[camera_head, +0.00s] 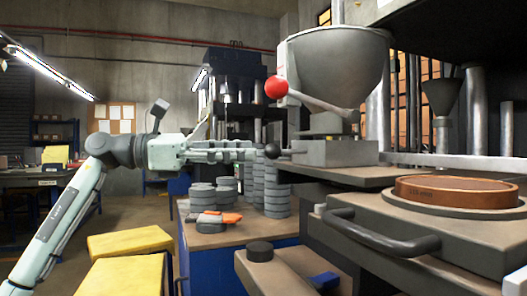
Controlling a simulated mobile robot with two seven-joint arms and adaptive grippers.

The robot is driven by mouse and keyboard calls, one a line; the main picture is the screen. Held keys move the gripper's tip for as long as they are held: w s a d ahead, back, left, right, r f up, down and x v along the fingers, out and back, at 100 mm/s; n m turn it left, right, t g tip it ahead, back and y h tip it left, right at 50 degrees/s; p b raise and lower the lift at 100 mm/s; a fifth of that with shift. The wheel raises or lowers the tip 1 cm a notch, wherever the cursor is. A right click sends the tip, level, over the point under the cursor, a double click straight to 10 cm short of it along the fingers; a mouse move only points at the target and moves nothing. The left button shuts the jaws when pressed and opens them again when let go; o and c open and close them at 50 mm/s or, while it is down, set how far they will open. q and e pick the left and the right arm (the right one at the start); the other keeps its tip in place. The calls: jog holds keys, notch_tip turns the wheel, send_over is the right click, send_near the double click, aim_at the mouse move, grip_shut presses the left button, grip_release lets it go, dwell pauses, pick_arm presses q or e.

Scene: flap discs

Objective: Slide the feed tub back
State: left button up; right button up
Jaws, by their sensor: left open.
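The feed tub (336,153) appears to be the low grey block under the large grey hopper (335,75), on the press's metal table. A short rod with a black ball knob (272,151) sticks out from its left side. My left gripper (258,151) reaches in from the left, fingers pointing right, at the knob's height. Its fingertips are close to the knob; I cannot tell whether they touch it. The gripper is open and seen side-on, so the gap between the fingers is hard to see. My right gripper is not in view.
A lever with a red ball (276,87) slants down in front of the hopper. A brown ring mould (457,191) sits on the press at right, above a dark bar handle (380,235). Stacked grey discs (277,191) and an orange-grey tool (216,217) occupy the bench below the gripper.

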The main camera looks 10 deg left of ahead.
pick_arm(q)
jog(key=v, duration=0.6)
dwell(0.4)
